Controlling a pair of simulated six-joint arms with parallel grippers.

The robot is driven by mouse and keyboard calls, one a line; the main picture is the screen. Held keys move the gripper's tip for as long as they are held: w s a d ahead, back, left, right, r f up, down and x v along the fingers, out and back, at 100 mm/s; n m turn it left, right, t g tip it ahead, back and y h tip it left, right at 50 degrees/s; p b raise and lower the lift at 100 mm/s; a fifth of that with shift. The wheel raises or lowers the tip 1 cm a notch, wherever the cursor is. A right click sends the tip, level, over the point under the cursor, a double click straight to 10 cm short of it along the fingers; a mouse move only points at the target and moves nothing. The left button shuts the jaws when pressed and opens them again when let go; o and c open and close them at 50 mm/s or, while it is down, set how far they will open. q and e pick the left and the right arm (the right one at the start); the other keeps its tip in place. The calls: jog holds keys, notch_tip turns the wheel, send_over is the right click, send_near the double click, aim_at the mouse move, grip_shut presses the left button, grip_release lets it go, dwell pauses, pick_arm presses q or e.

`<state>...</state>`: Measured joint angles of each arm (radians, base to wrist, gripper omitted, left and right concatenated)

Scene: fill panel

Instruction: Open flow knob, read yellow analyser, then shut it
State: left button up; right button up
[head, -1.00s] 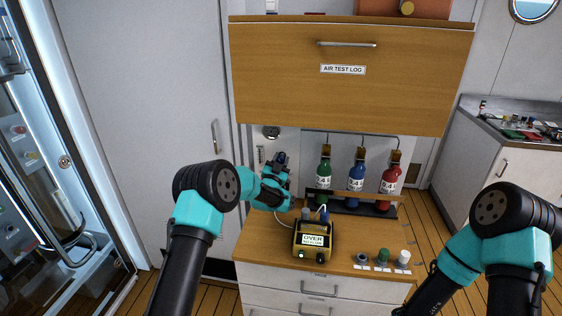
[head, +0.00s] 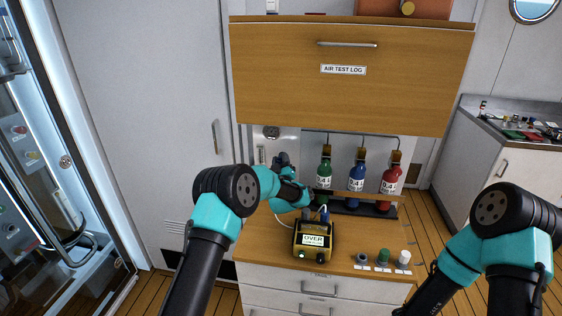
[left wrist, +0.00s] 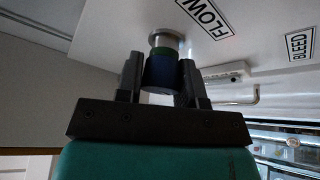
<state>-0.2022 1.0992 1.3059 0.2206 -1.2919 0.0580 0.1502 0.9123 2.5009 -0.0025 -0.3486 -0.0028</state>
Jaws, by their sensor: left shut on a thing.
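The flow knob (left wrist: 160,68) shows in the left wrist view as a dark blue cylinder with a green band, under a round metal collar beside the FLOW label (left wrist: 204,14). My left gripper (left wrist: 160,72) has its fingers on both sides of the knob, shut on it. In the head view my left gripper (head: 282,160) is by the panel, and its wrist hides the knob. The yellow analyser (head: 298,245) stands on the counter, and its screen (head: 313,240) reads OVER. My right gripper is outside the frames; only its arm shows at the right.
Green, blue and red bottles (head: 357,178) stand in a rack right of my left gripper. Several small coloured caps (head: 383,257) are on the counter, right of the analyser. The AIR TEST LOG cabinet (head: 290,95) overhangs the panel. A BLEED label (left wrist: 300,44) is near FLOW.

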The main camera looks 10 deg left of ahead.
pick_arm(q)
jog(key=shift+n+y, duration=0.3)
jog(key=shift+n, duration=0.4)
jog(key=o, duration=0.9)
jog(key=shift+s+f, duration=0.1)
jog(key=shift+s, duration=0.05)
jog(key=shift+v, duration=3.6)
jog(key=shift+s, duration=0.1)
